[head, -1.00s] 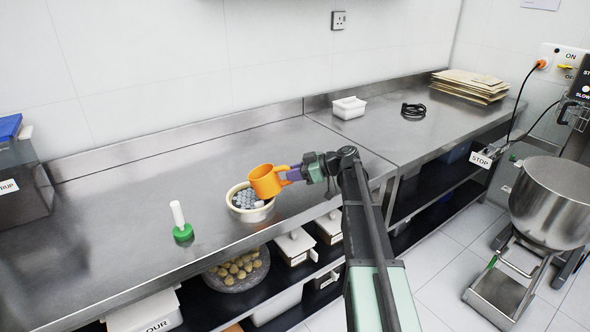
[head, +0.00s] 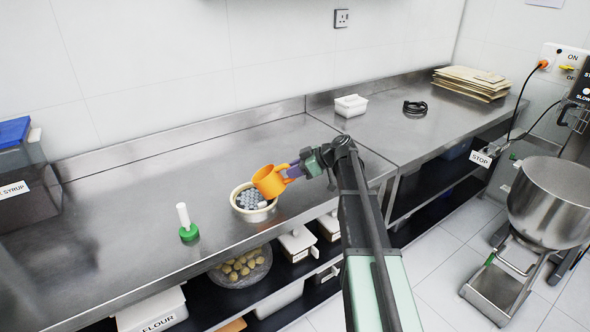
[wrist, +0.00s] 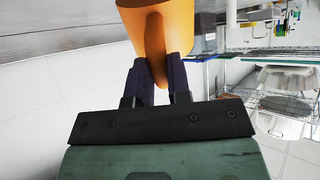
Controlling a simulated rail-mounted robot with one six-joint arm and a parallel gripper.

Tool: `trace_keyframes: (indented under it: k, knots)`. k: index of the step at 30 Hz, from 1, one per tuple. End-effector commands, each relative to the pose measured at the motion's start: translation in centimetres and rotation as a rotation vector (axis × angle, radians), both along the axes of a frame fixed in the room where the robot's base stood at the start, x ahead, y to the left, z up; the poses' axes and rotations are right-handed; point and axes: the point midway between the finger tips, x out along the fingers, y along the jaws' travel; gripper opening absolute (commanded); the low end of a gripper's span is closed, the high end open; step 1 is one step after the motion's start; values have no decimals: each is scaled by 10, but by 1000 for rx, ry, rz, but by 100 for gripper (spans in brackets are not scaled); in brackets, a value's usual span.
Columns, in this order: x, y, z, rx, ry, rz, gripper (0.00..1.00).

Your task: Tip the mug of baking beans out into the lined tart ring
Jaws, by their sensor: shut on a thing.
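An orange mug (head: 268,181) is in my gripper (head: 293,172), held by its handle and tilted over the right part of the tart ring. In the wrist view the two dark fingers of my gripper (wrist: 160,80) close on the handle of the orange mug (wrist: 185,22). The cream tart ring (head: 239,208) stands on the steel counter near its front edge. Grey-blue baking beans (head: 250,197) lie in the ring. The mug's inside is hidden, so I cannot tell whether beans are still in it.
A green-based brush with a white handle (head: 186,222) stands left of the ring. A white tub (head: 350,105), a black coil (head: 414,108) and a stack of brown sheets (head: 470,83) are further back right. A steel mixer bowl (head: 549,203) stands at the right.

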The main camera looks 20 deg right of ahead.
Motion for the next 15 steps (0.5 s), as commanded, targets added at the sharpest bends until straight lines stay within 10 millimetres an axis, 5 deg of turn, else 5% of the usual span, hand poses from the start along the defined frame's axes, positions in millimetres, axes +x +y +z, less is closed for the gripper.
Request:
trace_keyframes:
  k: [15]
  knots:
    - [8,12,28,-182,109,-1,0]
